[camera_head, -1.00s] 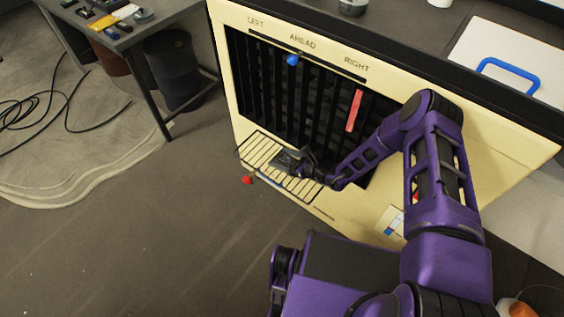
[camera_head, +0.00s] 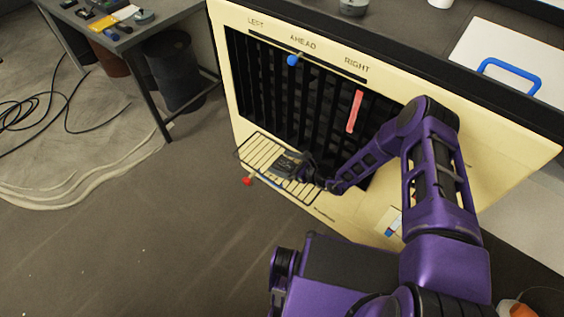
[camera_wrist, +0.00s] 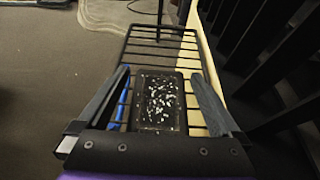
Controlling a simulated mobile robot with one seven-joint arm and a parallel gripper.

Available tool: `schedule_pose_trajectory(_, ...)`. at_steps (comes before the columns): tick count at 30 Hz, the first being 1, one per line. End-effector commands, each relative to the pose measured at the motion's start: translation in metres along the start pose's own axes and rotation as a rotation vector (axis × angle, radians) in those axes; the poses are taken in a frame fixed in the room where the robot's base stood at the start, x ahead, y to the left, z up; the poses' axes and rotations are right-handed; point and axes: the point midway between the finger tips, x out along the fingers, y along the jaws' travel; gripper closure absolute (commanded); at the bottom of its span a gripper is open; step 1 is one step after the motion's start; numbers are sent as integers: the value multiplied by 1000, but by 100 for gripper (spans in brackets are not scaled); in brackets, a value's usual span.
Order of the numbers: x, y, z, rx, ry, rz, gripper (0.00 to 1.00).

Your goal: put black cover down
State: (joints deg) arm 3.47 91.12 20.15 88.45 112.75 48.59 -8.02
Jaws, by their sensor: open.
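The black cover (camera_wrist: 159,101) is a dark rectangular piece with white specks on its face. In the wrist view it lies on the bars of a black wire rack (camera_wrist: 160,40), between my fingers with a gap on each side. My gripper (camera_wrist: 160,85) is open around it. In the head view my gripper (camera_head: 288,165) is low over the wire rack (camera_head: 250,150), in front of the cream panel (camera_head: 385,215). The cover is hard to separate from my gripper there.
The panel has black vertical slats, a blue knob (camera_head: 292,60), a red bar (camera_head: 355,111) and a red knob (camera_head: 247,181) by the rack. A blue object (camera_wrist: 121,106) shows beside the left finger. A table and a dark bin (camera_head: 172,70) stand at left; floor in front is clear.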

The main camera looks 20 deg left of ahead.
Motion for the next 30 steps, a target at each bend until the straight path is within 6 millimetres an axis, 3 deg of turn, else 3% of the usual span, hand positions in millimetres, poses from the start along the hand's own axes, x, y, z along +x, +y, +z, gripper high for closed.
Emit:
schedule_pose_trajectory(9,-68,-1,0,3,2,-3,0)
schedule_pose_trajectory(15,-102,-1,0,2,2,-3,0)
schedule_pose_trajectory(21,-115,0,-1,1,2,-1,0)
schedule_pose_trajectory(30,-116,0,-1,1,2,-1,0)
